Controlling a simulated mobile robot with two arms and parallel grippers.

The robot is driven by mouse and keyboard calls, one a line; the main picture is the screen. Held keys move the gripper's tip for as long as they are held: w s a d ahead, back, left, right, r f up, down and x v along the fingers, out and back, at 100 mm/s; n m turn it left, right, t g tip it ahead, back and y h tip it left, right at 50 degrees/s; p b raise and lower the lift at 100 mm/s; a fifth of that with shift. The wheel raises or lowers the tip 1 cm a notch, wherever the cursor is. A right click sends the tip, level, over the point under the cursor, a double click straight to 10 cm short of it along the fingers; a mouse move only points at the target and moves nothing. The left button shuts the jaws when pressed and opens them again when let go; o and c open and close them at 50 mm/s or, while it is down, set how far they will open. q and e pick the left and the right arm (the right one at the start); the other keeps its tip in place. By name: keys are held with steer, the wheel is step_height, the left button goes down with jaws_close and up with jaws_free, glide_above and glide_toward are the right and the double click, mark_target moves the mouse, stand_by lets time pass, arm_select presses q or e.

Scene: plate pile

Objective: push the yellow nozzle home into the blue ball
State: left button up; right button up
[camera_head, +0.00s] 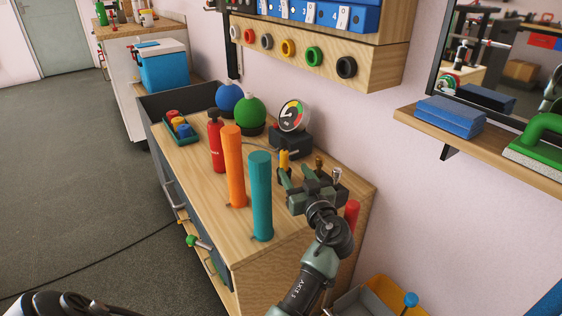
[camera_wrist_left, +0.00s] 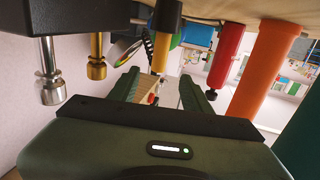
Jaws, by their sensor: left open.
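The yellow nozzle (camera_head: 284,159) stands upright on the wooden bench top, near the wall side. It also shows in the left wrist view (camera_wrist_left: 166,22), where the picture is upside down, with a dark end. The blue ball (camera_head: 229,97) sits at the far end of the bench, partly behind the green ball (camera_head: 250,113). Its nozzle opening cannot be made out. My left gripper (camera_head: 298,176) is open, with its fingers beside the yellow nozzle; in the left wrist view its fingers (camera_wrist_left: 160,92) are spread with nothing clearly between them. My right gripper is not in view.
Orange (camera_head: 234,165) and teal (camera_head: 261,195) cylinders and a red bottle (camera_head: 215,140) stand left of my gripper. A gauge (camera_head: 292,117) stands beyond it. Brass and silver nozzles (camera_head: 337,174) are close on the right. A small tray (camera_head: 180,131) holds coloured pieces.

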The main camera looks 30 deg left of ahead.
mark_target(286, 157)
arm_select(q)
steer(key=x, duration=0.7)
steer(key=shift+w, duration=0.1)
steer(key=shift+c, duration=0.2)
jaws_close()
